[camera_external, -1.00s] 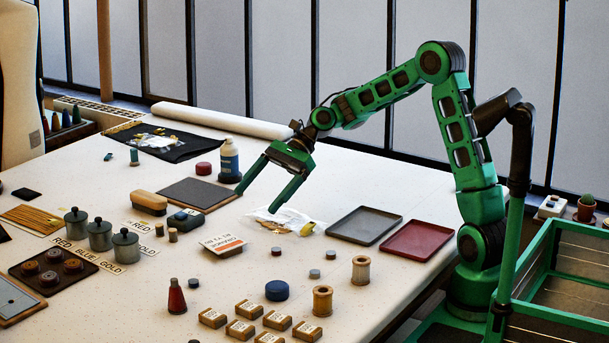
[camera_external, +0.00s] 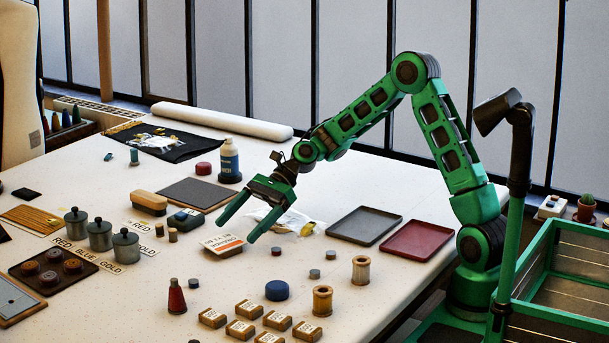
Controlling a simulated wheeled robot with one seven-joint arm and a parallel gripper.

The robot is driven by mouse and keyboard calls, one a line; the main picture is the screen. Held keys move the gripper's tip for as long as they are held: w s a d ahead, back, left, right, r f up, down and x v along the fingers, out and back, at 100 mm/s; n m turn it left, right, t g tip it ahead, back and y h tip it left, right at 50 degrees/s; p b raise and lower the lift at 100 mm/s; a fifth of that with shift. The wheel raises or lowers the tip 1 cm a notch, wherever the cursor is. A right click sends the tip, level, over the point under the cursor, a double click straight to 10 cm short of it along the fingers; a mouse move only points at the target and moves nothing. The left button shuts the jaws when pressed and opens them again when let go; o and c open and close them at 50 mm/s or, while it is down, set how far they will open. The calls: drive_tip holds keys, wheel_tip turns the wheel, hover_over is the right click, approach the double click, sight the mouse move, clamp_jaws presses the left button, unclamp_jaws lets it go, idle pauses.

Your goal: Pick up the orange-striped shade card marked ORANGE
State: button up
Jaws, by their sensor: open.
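The orange-striped shade card (camera_external: 224,244) lies on the table, raised on a small dark support. It is white with an orange stripe along its edge, and its lettering appears upside down in this view. My gripper (camera_external: 235,231) is open and empty. Its two green fingers point down toward the card, one tip near the card's far left and the other near its right edge. In the picture the fingers straddle the card. I cannot tell the exact height of the tips above it or whether they touch it.
A clear bag (camera_external: 285,221) with yellowish bits lies right behind the card. Grey (camera_external: 364,226) and red (camera_external: 418,240) trays sit to the right. Several labelled blocks (camera_external: 277,320) and spools are in front.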

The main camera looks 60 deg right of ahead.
sight(224, 241)
drive_tip(key=shift+x, duration=2.6)
drive_tip(key=shift+s+a+r, duration=0.1)
drive_tip(key=shift+s+r, duration=0.05)
drive_tip(key=shift+r, duration=0.05)
drive_tip(key=c, duration=1.2)
